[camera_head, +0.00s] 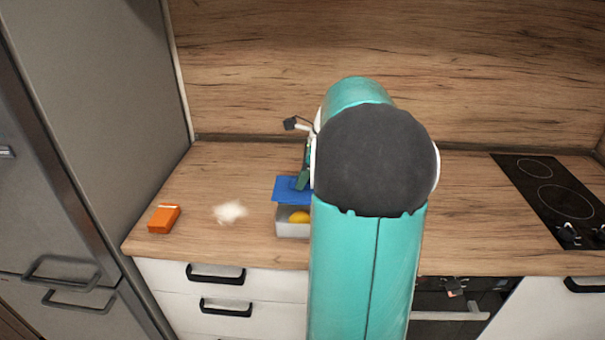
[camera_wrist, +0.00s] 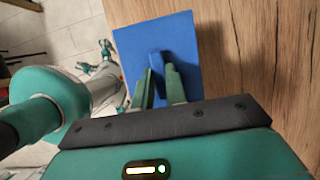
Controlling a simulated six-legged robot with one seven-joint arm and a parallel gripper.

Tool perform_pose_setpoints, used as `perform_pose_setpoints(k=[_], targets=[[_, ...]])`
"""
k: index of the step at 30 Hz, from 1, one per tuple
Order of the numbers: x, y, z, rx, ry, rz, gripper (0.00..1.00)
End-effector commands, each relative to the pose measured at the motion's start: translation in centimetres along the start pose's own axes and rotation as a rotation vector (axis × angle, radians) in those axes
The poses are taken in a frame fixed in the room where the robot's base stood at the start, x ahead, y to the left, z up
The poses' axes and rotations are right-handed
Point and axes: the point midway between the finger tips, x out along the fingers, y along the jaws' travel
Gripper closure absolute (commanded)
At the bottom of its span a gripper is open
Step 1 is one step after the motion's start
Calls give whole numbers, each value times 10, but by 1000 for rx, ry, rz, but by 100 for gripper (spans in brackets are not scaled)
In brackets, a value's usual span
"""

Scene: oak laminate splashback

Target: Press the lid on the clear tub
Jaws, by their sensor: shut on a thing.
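The blue lid (camera_head: 285,193) is a flat rectangle, and my gripper (camera_head: 303,180) is shut on it. In the wrist view, my gripper's green fingers (camera_wrist: 160,85) close on a raised blue grip on top of the lid (camera_wrist: 183,30). The clear tub (camera_head: 290,231) stands near the counter's front edge, with a yellow, rounded thing (camera_head: 299,217) inside. The lid is at the tub's far side, and the front of the tub's opening shows uncovered. My arm hides the tub's right part. The lid hides the tub in the wrist view.
An orange block (camera_head: 164,219) and a white, fluffy clump (camera_head: 230,212) lie on the wooden counter (camera_head: 190,180) left of the tub. A black hob (camera_head: 555,200) is at the right. The wooden splashback (camera_head: 250,70) rises behind. A grey fridge (camera_head: 95,120) bounds the left.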

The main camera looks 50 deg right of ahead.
Motion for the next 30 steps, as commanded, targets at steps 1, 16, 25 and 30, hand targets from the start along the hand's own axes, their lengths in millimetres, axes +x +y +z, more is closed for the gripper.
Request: perform_pose_setpoints(k=[1, 16, 25, 30], targets=[[5, 0, -1, 0, -1, 3, 100], [47, -2, -18, -1, 0, 4, 100], [61, -2, -24, -1, -1, 2, 100], [62, -2, -24, -1, 0, 2, 100]])
